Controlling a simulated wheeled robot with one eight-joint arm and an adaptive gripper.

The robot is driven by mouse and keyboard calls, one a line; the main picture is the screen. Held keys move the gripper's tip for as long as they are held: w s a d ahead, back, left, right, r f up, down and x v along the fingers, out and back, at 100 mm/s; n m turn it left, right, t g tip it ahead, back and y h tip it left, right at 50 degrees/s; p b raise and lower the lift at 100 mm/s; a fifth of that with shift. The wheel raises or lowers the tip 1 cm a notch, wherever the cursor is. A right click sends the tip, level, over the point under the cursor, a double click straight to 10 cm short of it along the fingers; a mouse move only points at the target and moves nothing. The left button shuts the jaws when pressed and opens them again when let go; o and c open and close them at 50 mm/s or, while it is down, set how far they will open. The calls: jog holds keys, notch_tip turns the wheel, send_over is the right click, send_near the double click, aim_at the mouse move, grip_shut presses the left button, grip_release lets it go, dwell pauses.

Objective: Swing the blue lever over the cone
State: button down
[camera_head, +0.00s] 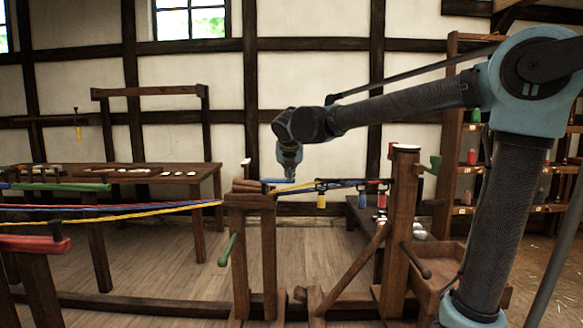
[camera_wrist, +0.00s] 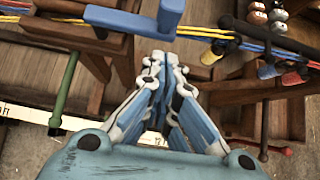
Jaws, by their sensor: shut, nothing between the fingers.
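The blue lever (camera_wrist: 130,20) lies across the top of the wrist view, a flat bar with an upright block at its right end. In the head view the blue lever (camera_head: 275,181) is a small strip on top of the wooden post stand (camera_head: 250,202). My gripper (camera_wrist: 160,60) is shut and empty, with its fingertips just below the lever in the wrist view. I cannot tell whether they touch it. In the head view my gripper (camera_head: 289,178) points down just right of the stand's top. I cannot make out the cone for certain.
Blue, red and yellow strands (camera_head: 130,209) run in from the left to the stand. More strands (camera_wrist: 265,45) run right to a second post (camera_head: 402,200). A green handle (camera_head: 228,250) juts from the stand. A wooden table (camera_head: 150,172) stands behind left.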

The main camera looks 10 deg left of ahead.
aim_at(278, 181)
jog(key=shift+w+a+f, duration=0.1)
jog(key=shift+w+a, duration=0.1)
jog(key=shift+w, duration=0.55)
jog(key=shift+w+a+f, duration=0.1)
jog(key=shift+w+a, duration=0.05)
jog(key=shift+w, duration=0.6)
jog(key=shift+w+a+f, duration=0.1)
jog(key=shift+w+a, duration=0.1)
jog(key=shift+w, duration=0.55)
jog(key=shift+a, duration=0.15)
